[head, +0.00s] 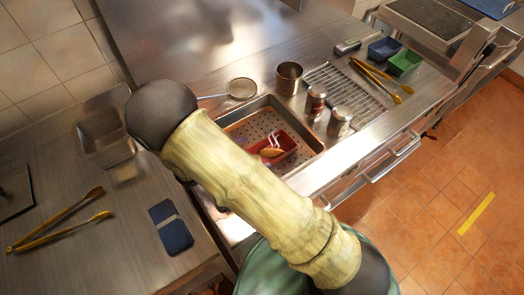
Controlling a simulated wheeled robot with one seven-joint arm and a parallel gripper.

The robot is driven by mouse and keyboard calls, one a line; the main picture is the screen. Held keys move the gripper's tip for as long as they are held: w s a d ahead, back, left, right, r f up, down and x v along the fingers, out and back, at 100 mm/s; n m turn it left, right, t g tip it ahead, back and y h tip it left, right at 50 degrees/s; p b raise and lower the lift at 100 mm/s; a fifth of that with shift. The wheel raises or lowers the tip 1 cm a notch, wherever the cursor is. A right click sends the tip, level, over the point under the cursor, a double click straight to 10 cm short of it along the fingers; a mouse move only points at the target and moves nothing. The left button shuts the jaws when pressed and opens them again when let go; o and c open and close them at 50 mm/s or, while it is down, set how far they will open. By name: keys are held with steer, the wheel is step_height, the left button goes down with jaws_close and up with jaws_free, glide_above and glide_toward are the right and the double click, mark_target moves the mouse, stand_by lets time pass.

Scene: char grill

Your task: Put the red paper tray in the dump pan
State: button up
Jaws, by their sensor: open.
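The red paper tray (288,158) sits inside a perforated metal pan (309,122) set into the counter in the middle of the head view. A brownish food piece and whitish strips show in the tray. My arm crosses in front and hides part of the tray's lower left side and of the perforated pan. An empty grey metal pan (101,152) stands on the left counter; I cannot tell for sure that it is the dump pan. My gripper is not in view.
A strainer (241,88), a metal cup (289,78) and two shakers (339,122) stand near the perforated pan. Tongs (381,82) and blue and green trays (404,63) lie at the right. More tongs (57,220) and a dark blue item (172,230) lie on the left counter.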

steer(key=v, duration=0.5)
steer(key=shift+a+b, duration=0.15)
steer(key=shift+b, duration=0.2)
steer(key=shift+r, duration=0.1)
steer(key=s+d+r+m+g+y, duration=0.2)
steer(key=d+r+m+y, duration=0.3)
steer(key=d+m, duration=0.6)
steer(key=s+d+r+m+g+y, duration=0.3)
steer(key=d+r+m+y, duration=0.2)
steer(key=d+m, duration=0.6)
steer(key=r+m, duration=0.1)
steer(key=m, duration=0.2)
steer(key=shift+s, duration=0.2)
steer(key=shift+d+r, duration=0.1)
steer(key=shift+r, duration=0.1)
